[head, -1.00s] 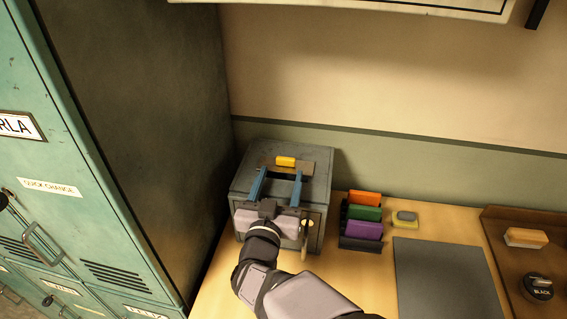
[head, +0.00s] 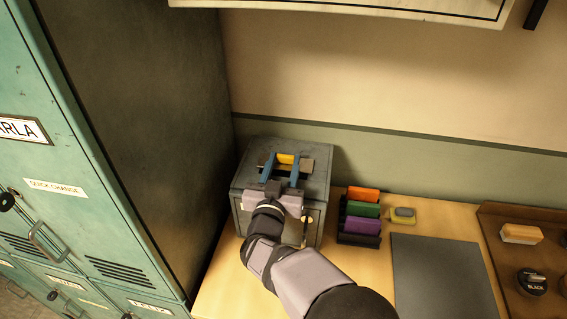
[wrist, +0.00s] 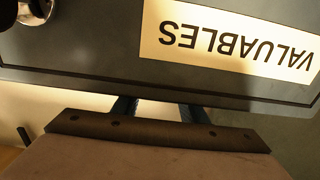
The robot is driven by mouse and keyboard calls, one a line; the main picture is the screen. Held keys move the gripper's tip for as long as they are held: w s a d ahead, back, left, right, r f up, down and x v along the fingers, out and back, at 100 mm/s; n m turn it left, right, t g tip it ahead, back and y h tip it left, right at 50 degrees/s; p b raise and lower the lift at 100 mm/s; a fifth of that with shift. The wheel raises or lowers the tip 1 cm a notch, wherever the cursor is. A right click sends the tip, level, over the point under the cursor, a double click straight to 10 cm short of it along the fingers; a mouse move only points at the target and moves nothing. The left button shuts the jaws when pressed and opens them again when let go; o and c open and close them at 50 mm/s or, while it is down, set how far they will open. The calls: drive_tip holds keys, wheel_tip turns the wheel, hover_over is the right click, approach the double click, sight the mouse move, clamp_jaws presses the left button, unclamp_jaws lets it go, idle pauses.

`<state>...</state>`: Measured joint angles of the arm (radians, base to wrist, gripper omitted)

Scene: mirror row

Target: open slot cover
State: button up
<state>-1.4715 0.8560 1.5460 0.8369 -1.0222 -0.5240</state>
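A grey metal box (head: 265,147) stands on the bench against the locker. In the wrist view its front (wrist: 80,50) carries a VALUABLES label that reads upside down. On its top is a dark plate (head: 306,165), which looks like the slot cover, with a yellow grip (head: 286,159). My gripper (head: 284,158) reaches over the box top from the front. Its two blue fingers stand on either side of the yellow grip and appear closed against it. The fingertips are hidden in the wrist view, where only the finger bases show. The slot itself is not visible.
Orange, green and purple blocks sit in a dark rack (head: 359,240) right of the box. Teal lockers (head: 80,150) rise close on the left.

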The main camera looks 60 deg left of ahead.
clamp_jaws()
drive_tip(key=shift+b+x, duration=0.6)
drive_tip(key=shift+x, duration=0.7)
drive_tip(key=o, duration=1.3)
unclamp_jaws()
drive_tip(key=shift+s, duration=0.1)
drive_tip(key=shift+s+d+b, duration=0.35)
drive_tip(key=shift+s+d, duration=0.1)
drive_tip(key=shift+b+v, duration=1.05)
drive_tip(key=shift+v, duration=2)
